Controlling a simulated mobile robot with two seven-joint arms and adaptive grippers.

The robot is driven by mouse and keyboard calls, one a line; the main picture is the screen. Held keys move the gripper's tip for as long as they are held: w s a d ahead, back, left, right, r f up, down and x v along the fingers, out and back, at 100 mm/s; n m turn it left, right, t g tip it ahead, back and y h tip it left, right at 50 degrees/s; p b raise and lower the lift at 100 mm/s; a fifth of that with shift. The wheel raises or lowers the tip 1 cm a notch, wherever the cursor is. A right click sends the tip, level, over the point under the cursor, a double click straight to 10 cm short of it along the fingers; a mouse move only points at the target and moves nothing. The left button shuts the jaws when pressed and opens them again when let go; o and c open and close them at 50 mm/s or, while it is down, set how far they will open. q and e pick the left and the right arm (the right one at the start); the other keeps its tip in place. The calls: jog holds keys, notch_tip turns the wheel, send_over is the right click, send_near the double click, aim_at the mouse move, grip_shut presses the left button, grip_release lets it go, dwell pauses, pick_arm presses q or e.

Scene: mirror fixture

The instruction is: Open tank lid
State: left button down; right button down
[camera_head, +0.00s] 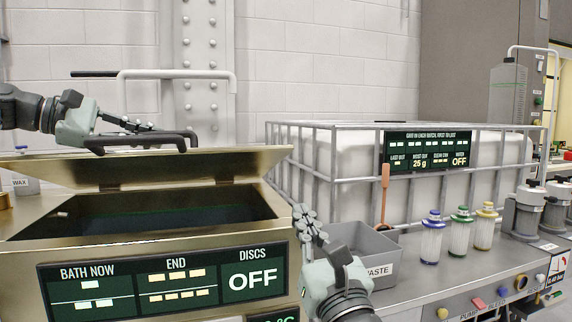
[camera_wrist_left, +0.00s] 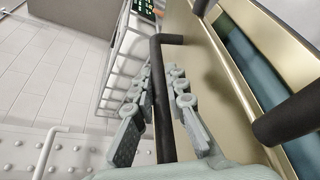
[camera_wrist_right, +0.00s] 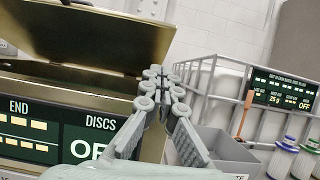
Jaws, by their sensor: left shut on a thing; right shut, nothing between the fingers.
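The brass-coloured tank lid (camera_head: 190,170) is raised at a tilt above the tank (camera_head: 20,265), and the dark opening shows below it. The lid's black handle (camera_head: 150,141) runs along its top; it also shows in the left wrist view (camera_wrist_left: 164,110). My left gripper (camera_head: 140,127) is shut on this handle, with a finger on each side of the bar (camera_wrist_left: 160,80). My right gripper (camera_head: 303,218) is shut and empty just right of the tank's front corner. Its fingers are together in the right wrist view (camera_wrist_right: 160,80).
A grey waste bin (camera_head: 368,262) stands right of my right gripper. Several capped filter jars (camera_head: 432,240) stand further right on the bench. A white caged container (camera_head: 350,170) is behind. A white pipe rail (camera_head: 180,74) runs behind the lid.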

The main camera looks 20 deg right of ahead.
send_near(281, 152)
jog(key=w, duration=0.2)
jog(key=w+f, duration=0.1)
jog(key=w, duration=0.1)
jog(key=shift+w, duration=0.15)
jog(key=shift+w+r, duration=0.3)
jog(key=shift+r, duration=0.5)
jog(key=shift+w+r, duration=0.25)
jog(key=shift+r, duration=0.6)
jog(key=shift+r, duration=0.15)
